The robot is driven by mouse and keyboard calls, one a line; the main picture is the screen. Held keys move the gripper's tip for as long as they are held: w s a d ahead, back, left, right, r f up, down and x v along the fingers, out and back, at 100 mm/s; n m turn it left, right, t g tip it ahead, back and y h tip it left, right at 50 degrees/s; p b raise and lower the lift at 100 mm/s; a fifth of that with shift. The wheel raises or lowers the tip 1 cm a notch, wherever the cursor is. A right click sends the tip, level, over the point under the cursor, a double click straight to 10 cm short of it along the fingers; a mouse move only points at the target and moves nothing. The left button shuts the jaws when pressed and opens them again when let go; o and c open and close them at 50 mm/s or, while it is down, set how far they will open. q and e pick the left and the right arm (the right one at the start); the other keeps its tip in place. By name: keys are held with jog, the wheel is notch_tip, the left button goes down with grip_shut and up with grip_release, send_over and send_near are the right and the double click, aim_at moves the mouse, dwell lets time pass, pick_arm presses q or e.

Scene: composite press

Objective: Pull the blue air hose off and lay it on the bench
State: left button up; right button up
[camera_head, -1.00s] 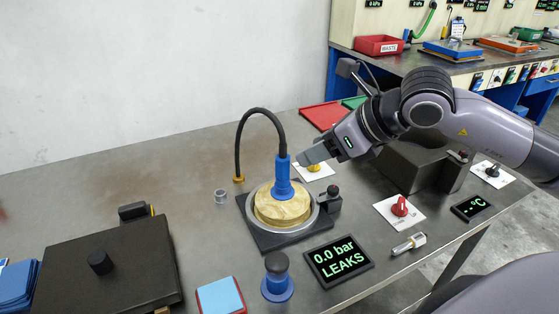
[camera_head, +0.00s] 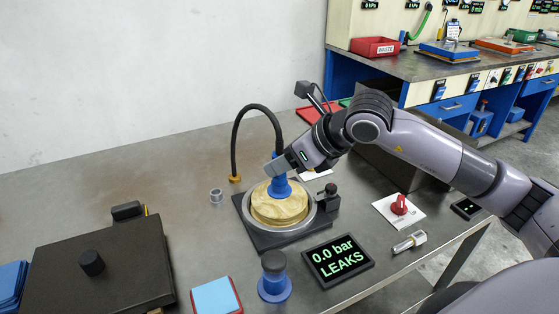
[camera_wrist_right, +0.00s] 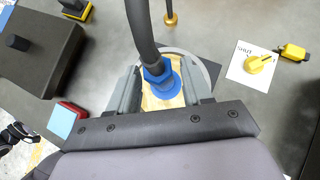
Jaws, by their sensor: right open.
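The air hose is a black hose (camera_head: 235,132) arching from a brass fitting (camera_head: 235,179) on the bench to a blue connector (camera_head: 280,188). The connector stands upright on a round tan disc (camera_head: 279,208) set in a grey ring. My right gripper (camera_head: 278,168) is at the connector's upper part and hides some of it. In the right wrist view, the open fingers of this gripper (camera_wrist_right: 160,86) stand on either side of the blue connector (camera_wrist_right: 154,72), with gaps visible. The black hose (camera_wrist_right: 141,25) runs up between them. My left gripper is not in view.
A display (camera_head: 338,260) reading "0.0 bar LEAKS" lies in front of the ring. A blue post with a dark knob (camera_head: 274,280) stands beside it. A dark plate (camera_head: 100,265) is at left. The bench (camera_head: 130,175) is bare behind it.

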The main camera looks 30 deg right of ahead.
aim_at(280, 137)
jog(key=c, duration=0.9)
jog(key=shift+r, duration=0.25)
jog(key=shift+r, duration=0.25)
jog(key=shift+r+p, duration=1.75)
jog(key=shift+r, duration=0.65)
jog(key=shift+a+f, duration=0.1)
